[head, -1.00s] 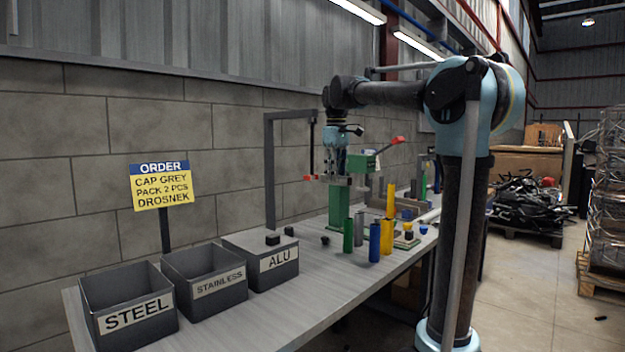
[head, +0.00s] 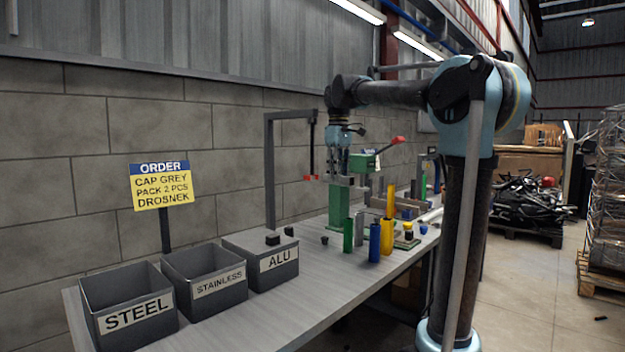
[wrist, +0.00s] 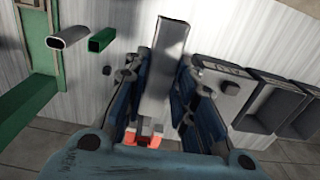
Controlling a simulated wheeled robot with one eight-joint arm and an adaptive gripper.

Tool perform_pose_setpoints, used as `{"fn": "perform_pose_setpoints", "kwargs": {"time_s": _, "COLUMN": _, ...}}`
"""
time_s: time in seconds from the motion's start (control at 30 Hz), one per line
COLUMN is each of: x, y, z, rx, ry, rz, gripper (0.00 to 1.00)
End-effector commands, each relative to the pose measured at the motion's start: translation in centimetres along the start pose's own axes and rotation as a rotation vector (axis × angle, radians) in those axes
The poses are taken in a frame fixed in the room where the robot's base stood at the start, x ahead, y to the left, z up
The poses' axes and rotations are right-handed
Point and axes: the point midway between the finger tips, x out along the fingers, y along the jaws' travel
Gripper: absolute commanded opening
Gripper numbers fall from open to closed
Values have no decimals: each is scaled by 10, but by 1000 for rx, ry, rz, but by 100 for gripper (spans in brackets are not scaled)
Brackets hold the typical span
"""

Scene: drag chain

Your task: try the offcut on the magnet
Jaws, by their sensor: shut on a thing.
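My gripper (head: 343,172) is shut on the offcut, a grey metal bar (wrist: 163,65) that sticks out between the blue-grey fingers in the wrist view. In the head view the offcut shows as a small grey piece (head: 338,180) at the fingertips, held above the bench near the green press. The magnet (head: 311,177), with red tips, hangs from the arm of a grey post, just left of the gripper. In the wrist view a red part (wrist: 150,141) shows low between the fingers, partly hidden. I cannot tell whether the offcut touches the magnet.
Bins marked STEEL (head: 138,320), STAINLESS (head: 219,284) and ALU (head: 275,261) stand at the bench's left. The grey post (head: 269,180) stands behind them. Blue (head: 375,242), green (head: 348,235) and yellow (head: 387,238) tubes stand right of the bins. The front bench strip is clear.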

Motion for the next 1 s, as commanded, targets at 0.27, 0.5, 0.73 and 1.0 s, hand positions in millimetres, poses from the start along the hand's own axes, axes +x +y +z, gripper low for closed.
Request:
{"fn": "perform_pose_setpoints", "kwargs": {"time_s": 0.27, "x": 0, "y": 0, "z": 0, "rx": 0, "ry": 0, "rz": 0, "gripper": 0}}
{"fn": "perform_pose_setpoints", "kwargs": {"time_s": 0.5, "x": 0, "y": 0, "z": 1, "rx": 0, "ry": 0, "rz": 0, "gripper": 0}}
{"fn": "perform_pose_setpoints", "kwargs": {"time_s": 0.73, "x": -1, "y": 0, "z": 4, "rx": 0, "ry": 0, "rz": 0, "gripper": 0}}
{"fn": "perform_pose_setpoints", "kwargs": {"time_s": 1.0, "x": -1, "y": 0, "z": 7, "rx": 0, "ry": 0, "rz": 0, "gripper": 0}}
